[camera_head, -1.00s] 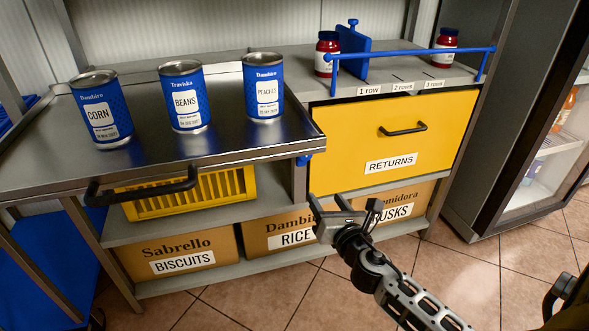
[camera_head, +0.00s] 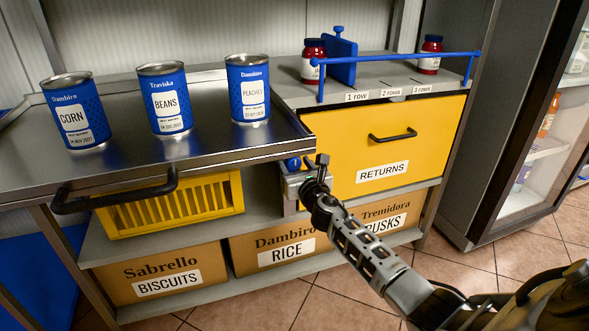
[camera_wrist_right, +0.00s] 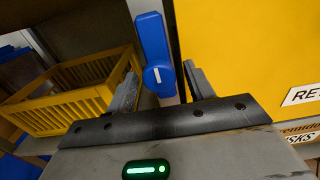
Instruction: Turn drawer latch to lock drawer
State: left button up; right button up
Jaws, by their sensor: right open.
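The blue drawer latch (camera_wrist_right: 154,50) shows in the wrist view at the left edge of the yellow drawer. Its long arm points up, and its round end has an upright white mark. In the head view only a bit of the latch (camera_head: 293,163) shows, below the steel tray's corner. The yellow drawer (camera_head: 345,150), labelled RETURNS, looks closed. My right gripper (camera_head: 297,180) is open. In the wrist view the fingers of the right gripper (camera_wrist_right: 162,85) lie on either side of the latch's round end; contact cannot be told. My left gripper is not in view.
The steel tray (camera_head: 210,145) with three blue cans juts out left of the latch, with a black handle (camera_head: 115,192). A yellow crate (camera_head: 170,208) and cardboard boxes sit below. A blue rail (camera_head: 400,65) and red jars stand above the drawer.

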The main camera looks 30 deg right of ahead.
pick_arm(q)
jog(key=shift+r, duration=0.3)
pick_arm(e)
jog(key=shift+w+d, duration=0.1)
jog(key=shift+w, duration=0.45)
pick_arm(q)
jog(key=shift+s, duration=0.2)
pick_arm(e)
jog(key=c, duration=0.9)
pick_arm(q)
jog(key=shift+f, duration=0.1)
